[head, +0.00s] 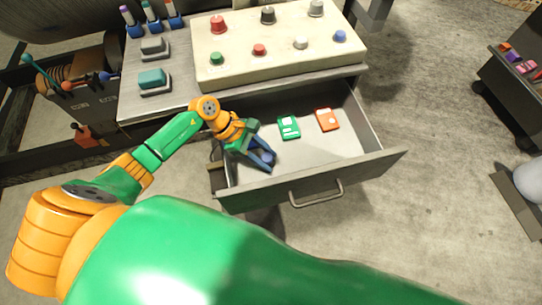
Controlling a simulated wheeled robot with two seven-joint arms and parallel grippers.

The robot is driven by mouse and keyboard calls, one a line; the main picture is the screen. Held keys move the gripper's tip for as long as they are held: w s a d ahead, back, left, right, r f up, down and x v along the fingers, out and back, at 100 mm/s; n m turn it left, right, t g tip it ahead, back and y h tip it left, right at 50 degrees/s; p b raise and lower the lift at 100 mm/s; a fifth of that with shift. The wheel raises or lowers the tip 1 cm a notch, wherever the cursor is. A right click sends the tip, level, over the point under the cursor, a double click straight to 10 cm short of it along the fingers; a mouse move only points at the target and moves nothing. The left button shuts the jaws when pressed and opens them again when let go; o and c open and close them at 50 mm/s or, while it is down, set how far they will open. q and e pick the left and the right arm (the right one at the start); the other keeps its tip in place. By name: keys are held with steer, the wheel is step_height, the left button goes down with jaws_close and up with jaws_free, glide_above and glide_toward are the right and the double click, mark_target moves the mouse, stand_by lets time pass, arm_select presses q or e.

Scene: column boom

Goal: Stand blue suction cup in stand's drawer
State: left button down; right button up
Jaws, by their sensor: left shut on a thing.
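The stand's drawer (318,163) is pulled open below the panel top. My left gripper (264,158) reaches down into the drawer's left part. It is shut on the blue suction cup (269,157), of which only a small dark blue piece shows between the fingers. The fingers hide the rest, and I cannot tell whether the cup touches the drawer floor. A green card-like item (289,127) and an orange one (327,119) lie in the drawer to the right of the gripper. My right gripper is not in view.
The stand (150,106) carries a cream control panel (270,28) with coloured knobs above the drawer. The drawer's front wall with its handle (318,193) sticks out into the room. The drawer floor right of the gripper is partly clear. A dark cart (515,90) stands at the far right.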

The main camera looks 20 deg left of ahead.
arm_select(q)
steer(key=shift+f, duration=0.25)
steer(key=shift+c, duration=2.1)
jaws_free()
steer(key=shift+r, duration=0.1)
steer(key=shift+r+p, duration=0.3)
steer(key=shift+p, duration=0.05)
steer(key=b+v, duration=0.1)
steer(key=v, duration=1)
steer(key=shift+a+r, duration=0.25)
steer(key=shift+r, duration=0.05)
